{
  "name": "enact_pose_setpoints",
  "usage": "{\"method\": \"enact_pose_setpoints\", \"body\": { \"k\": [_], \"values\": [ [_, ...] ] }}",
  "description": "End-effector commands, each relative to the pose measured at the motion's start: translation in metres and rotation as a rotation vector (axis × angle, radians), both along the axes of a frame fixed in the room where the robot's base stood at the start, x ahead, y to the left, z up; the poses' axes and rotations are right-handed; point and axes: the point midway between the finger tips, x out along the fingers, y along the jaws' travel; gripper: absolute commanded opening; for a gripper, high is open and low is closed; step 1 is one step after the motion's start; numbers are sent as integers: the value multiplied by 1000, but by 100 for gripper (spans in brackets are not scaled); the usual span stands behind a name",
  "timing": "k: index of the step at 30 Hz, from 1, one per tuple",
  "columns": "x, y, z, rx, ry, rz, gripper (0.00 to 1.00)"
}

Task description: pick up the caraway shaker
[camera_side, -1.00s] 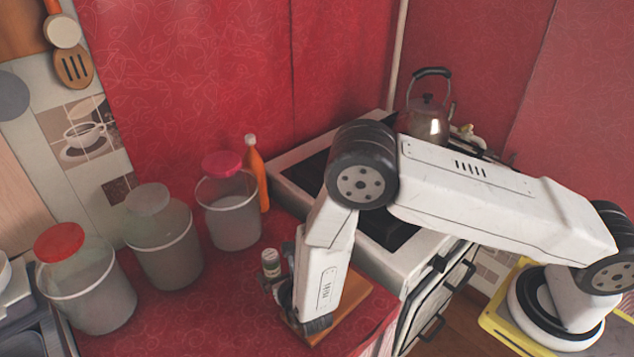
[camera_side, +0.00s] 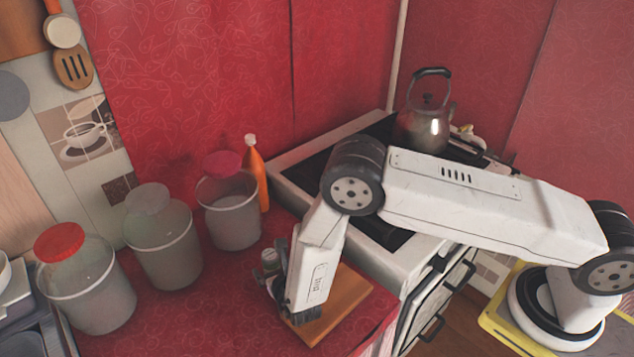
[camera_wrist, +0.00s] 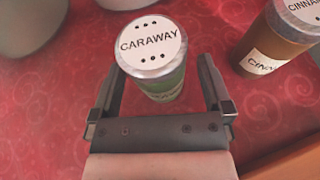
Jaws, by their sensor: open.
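The caraway shaker (camera_wrist: 163,85) has a white lid lettered CARAWAY and a green body. It stands on the red oilcloth, just ahead of and partly between the fingers of my gripper (camera_wrist: 163,95) in the wrist view. The gripper is open, with a finger on each side and nothing held. In the side view my gripper (camera_side: 275,290) points down at the counter, and a pale shaker top (camera_side: 269,258) shows just behind it. The rest of that shaker is hidden by the arm.
A cinnamon shaker (camera_wrist: 272,45) with brown contents stands to the right in the wrist view. A wooden board (camera_side: 345,305) lies beside my gripper. Lidded bins (camera_side: 95,300) stand at the left, an orange bottle (camera_side: 256,170) behind, and a stove (camera_side: 385,260) at right.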

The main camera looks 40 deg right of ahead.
Motion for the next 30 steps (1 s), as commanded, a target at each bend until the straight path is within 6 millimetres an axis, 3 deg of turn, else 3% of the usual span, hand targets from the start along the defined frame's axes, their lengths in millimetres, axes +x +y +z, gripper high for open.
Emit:
{"method": "enact_pose_setpoints", "body": {
  "k": [18, 20, 27, 28, 30],
  "values": [
    [5, -1, -2, -1, 0, 1, 100],
    [5, -1, -2, -1, 0, 1, 84],
    [5, -1, -2, -1, 0, 1, 8],
    [5, -1, -2, -1, 0, 1, 1],
    [5, -1, -2, 0, -1, 1, 1]
  ]
}}
